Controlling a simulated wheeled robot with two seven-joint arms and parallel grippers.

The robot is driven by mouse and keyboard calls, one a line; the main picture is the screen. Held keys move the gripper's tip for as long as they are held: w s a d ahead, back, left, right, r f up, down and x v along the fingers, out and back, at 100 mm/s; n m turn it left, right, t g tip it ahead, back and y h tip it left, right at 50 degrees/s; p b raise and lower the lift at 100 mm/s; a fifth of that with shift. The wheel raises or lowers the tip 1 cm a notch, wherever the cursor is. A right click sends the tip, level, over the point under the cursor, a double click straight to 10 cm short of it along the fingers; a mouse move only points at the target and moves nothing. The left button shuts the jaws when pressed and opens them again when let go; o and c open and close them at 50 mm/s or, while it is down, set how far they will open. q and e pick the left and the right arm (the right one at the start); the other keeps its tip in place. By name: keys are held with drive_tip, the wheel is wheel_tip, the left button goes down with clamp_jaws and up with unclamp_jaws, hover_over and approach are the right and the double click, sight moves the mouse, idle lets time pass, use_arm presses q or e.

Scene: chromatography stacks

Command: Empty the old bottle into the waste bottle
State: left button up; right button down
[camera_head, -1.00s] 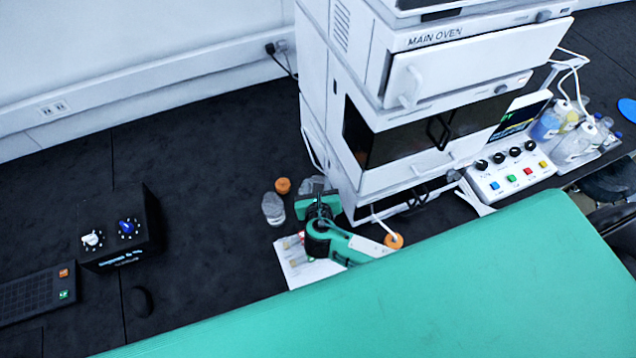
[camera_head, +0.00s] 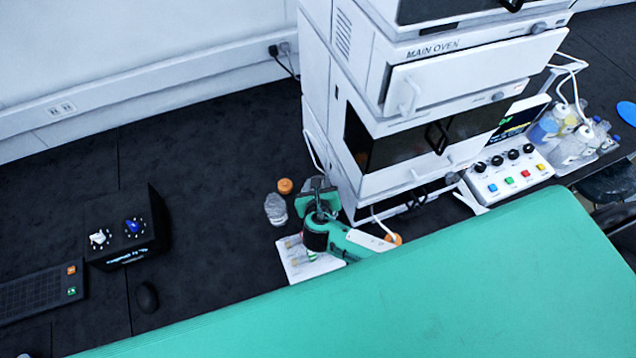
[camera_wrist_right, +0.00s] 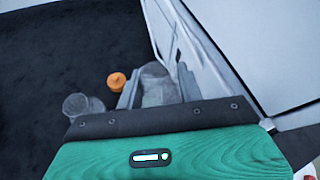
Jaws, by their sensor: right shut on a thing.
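My right gripper (camera_head: 316,190) is at the front left foot of the oven stack. In the right wrist view its two fingers (camera_wrist_right: 156,88) are shut on a clear bottle (camera_wrist_right: 158,82), close beside the stack's wall. In the head view the gripper mostly hides this bottle. A second clear bottle (camera_head: 275,209) stands uncapped on the dark bench just left of the gripper; it also shows in the right wrist view (camera_wrist_right: 82,106). An orange cap (camera_head: 285,186) lies behind it. I cannot tell which bottle is old or waste. My left gripper is out of view.
The white oven stack (camera_head: 455,70) rises right of the gripper. A white tray with vials (camera_head: 302,270) and an orange cap with a tube (camera_head: 393,240) are near the gripper. A control panel (camera_head: 508,175) stands right. The bench left of the bottles is clear up to a black box (camera_head: 128,232).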

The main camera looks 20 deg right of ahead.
drive_tip(key=shift+w+r+g, duration=0.1)
drive_tip(key=shift+w+g, duration=0.05)
drive_tip(key=shift+g, duration=0.25)
drive_tip(key=shift+n+g, duration=0.4)
drive_tip(key=shift+g, duration=0.1)
drive_tip(key=shift+w+r+g, duration=0.1)
drive_tip(key=shift+g, duration=0.3)
idle(0.4)
drive_tip(key=shift+f+n+g, duration=0.3)
drive_tip(key=shift+f+g, duration=0.05)
drive_tip(key=shift+g, duration=0.25)
